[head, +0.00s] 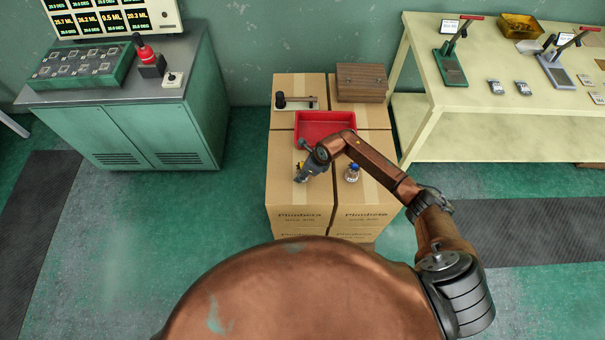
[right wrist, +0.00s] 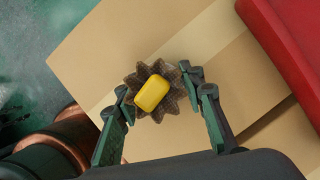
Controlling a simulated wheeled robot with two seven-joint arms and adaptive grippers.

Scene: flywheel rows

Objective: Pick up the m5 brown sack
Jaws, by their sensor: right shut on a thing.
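The brown sack (right wrist: 173,104) shows in the right wrist view as a brown, jagged-edged open top around a smooth yellow block (right wrist: 152,93). My right gripper (right wrist: 160,97) has one finger on each side of the sack and is shut on it. In the head view the right gripper (head: 303,172) points down over the left front of the cardboard boxes and mostly hides the sack. I cannot tell whether the sack touches the box top. My left gripper is not in view.
Cardboard boxes (head: 285,205) form the work surface. A red tray (head: 322,117) stands just behind the gripper. A small blue-capped bottle (head: 352,173) is to its right. A black-handled device (head: 297,102) and a brown wooden box (head: 361,82) stand at the back.

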